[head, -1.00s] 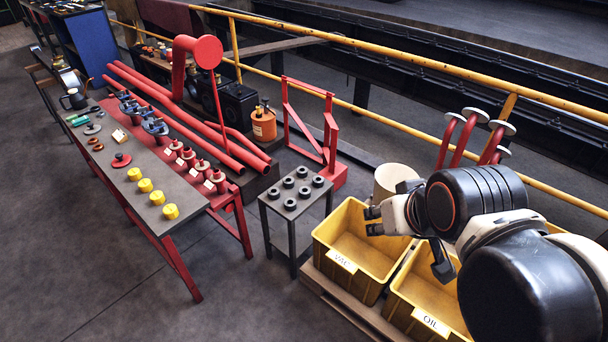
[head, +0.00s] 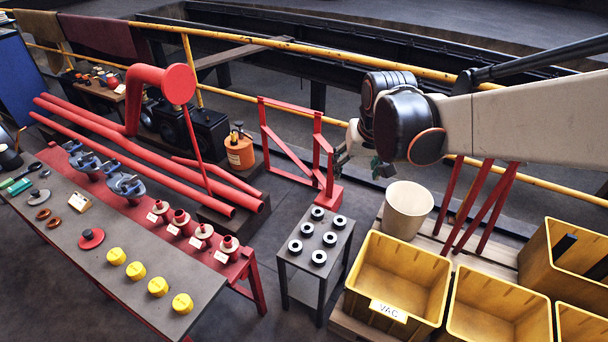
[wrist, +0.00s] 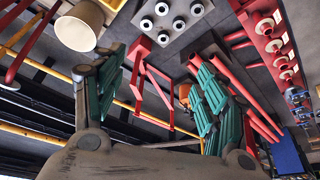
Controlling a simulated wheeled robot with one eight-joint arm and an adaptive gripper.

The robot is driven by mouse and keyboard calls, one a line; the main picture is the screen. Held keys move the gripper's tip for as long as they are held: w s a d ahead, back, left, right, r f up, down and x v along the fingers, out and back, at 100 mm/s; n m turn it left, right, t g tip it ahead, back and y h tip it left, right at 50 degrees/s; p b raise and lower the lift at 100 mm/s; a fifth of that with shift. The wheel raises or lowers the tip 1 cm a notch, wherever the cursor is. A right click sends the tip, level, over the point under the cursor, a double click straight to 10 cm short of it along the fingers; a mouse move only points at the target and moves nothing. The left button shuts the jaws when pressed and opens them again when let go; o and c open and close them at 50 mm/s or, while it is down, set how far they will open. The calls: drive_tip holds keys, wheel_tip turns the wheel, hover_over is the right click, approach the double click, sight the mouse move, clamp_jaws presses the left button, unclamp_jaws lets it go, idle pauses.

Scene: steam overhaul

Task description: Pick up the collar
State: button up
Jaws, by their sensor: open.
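Several black ring-shaped collars stand in two rows on a small grey table (head: 293,263); one near-side collar (head: 318,257) is at its front right. In the wrist view the same collars (wrist: 179,24) show at the top, on the table top (wrist: 205,38). My gripper (head: 362,160) is up behind the table and to its right, partly hidden by my arm. In the wrist view my gripper (wrist: 158,80) has its two green-padded fingers spread wide, with nothing between them. It is well apart from the collars.
A long bench (head: 125,238) with yellow knobs and red flanged parts stands left. A red frame (head: 290,150) is behind the small table. A cream bucket (head: 407,212) and yellow crates (head: 400,275) stand right. A yellow rail (head: 300,110) runs behind.

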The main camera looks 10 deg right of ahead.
drive_tip(key=w+f+g, duration=0.1)
drive_tip(key=w+f, duration=0.7)
drive_tip(key=m+g+p, duration=0.1)
drive_tip(key=g+p, duration=0.1)
drive_tip(key=g, duration=0.1)
hover_over(330, 236)
drive_tip(key=s, duration=0.2)
wheel_tip(330, 236, down, 20)
drive_tip(key=r, duration=0.1)
wheel_tip(330, 236, down, 15)
drive_tip(key=shift+d+f+b, duration=0.1)
drive_tip(key=shift+d+b, duration=0.05)
drive_tip(key=shift+b, duration=1.05)
drive_tip(key=shift+w+a+f+b, duration=0.15)
drive_tip(key=shift+f+b, duration=0.35)
drive_tip(key=shift+f, duration=0.5)
drive_tip(key=shift+w+f+b, duration=0.1)
drive_tip(key=shift+f+b, duration=0.45)
drive_tip(key=shift+f, duration=0.4)
drive_tip(key=shift+w+a+f+b, duration=0.15)
drive_tip(key=shift+f+b, duration=0.35)
drive_tip(key=shift+f, duration=0.5)
drive_tip(key=shift+r, duration=0.1)
drive_tip(key=c, duration=1.5)
